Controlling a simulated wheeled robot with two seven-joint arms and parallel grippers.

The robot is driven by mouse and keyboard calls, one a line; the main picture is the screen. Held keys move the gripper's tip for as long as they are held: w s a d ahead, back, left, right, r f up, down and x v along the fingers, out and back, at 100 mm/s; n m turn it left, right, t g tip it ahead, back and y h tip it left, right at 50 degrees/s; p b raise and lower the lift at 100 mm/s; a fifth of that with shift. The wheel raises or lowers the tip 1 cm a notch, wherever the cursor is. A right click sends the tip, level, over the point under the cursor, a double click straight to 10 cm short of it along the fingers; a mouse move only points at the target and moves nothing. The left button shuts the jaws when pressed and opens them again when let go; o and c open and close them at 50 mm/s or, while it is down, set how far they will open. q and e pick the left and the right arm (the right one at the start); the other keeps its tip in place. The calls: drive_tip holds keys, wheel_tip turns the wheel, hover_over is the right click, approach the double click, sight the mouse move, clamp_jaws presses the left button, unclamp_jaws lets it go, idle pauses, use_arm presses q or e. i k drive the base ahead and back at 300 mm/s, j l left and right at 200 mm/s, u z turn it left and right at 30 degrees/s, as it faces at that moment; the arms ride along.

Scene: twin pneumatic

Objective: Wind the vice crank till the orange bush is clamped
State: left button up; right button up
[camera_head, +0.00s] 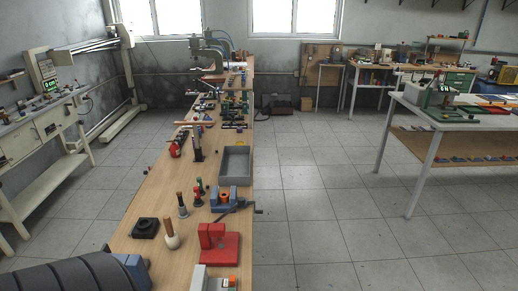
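A blue vice (216,206) stands on the long wooden bench, near the right edge of its front half. A small orange bush (223,197) shows at the vice, between its blue parts. It is too small to tell whether the jaws touch it. A dark crank (258,211) sticks out to the right of the vice, past the bench edge. Neither of my grippers is in view, so nothing is seen touching the vice, the bush or the crank.
A grey tray (236,165) stands just behind the vice. A red block fixture (218,245) stands in front, and a wooden-handled tool (170,234) and a black block (145,228) to the left. The tiled floor (330,215) right of the bench is clear.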

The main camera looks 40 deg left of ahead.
sight(249, 202)
drive_tip(key=i+l+u, duration=0.1)
drive_tip(key=i+u, duration=0.15)
drive_tip(key=u, duration=0.2)
drive_tip(key=i+l+u, duration=0.15)
drive_tip(key=u, duration=0.3)
drive_tip(key=i+l+u, duration=0.25)
drive_tip(key=u, duration=0.2)
drive_tip(key=i+l+u, duration=0.1)
drive_tip(key=l+u, duration=0.35)
drive_tip(key=u, duration=0.45)
drive_tip(key=l+u, duration=0.45)
drive_tip(key=l, duration=0.5)
drive_tip(key=l+u, duration=0.45)
drive_tip(key=l, duration=0.55)
